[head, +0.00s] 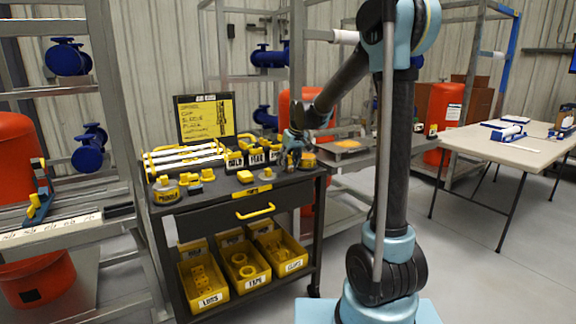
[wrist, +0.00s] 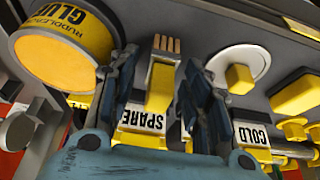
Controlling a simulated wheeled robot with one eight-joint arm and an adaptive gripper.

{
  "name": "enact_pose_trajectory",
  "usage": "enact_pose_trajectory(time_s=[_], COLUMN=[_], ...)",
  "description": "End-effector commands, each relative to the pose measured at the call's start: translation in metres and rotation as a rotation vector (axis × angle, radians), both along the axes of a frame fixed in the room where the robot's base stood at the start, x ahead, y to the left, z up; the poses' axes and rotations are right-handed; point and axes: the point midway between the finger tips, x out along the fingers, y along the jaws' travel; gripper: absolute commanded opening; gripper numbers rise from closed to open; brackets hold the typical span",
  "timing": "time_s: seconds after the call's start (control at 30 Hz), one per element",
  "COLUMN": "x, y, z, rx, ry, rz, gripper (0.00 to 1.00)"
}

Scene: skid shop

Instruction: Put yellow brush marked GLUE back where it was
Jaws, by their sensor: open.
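In the wrist view, a yellow brush (wrist: 161,80) with tan bristles shows between the two fingers of my gripper (wrist: 157,84). The fingers are apart, and I cannot tell if either touches it. No marking on the brush is readable. A yellow holder with a white SPARE label (wrist: 142,119) shows below the brush, partly hidden by my gripper. A round yellow can marked GLUE (wrist: 62,50) is to the left. In the head view, my gripper (head: 292,158) is low over the right back of the black cart's top (head: 221,200); the brush is not clear there.
A holder labelled COLD (wrist: 252,136) and a white disc with a yellow knob (wrist: 238,68) are close on the right in the wrist view. A PRIMER can (head: 166,190) stands at the cart's left front. Labelled yellow bins (head: 205,299) fill the lower shelf. A folding table (head: 505,150) stands right.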

Motion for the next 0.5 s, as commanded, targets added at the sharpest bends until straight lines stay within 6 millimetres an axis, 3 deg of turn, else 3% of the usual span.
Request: enact_pose_trajectory(time_s=[0.5], x=[-0.027], y=[-0.018], z=[0.077], rx=[0.001], ry=[0.001], rz=[0.000], gripper=[0.44])
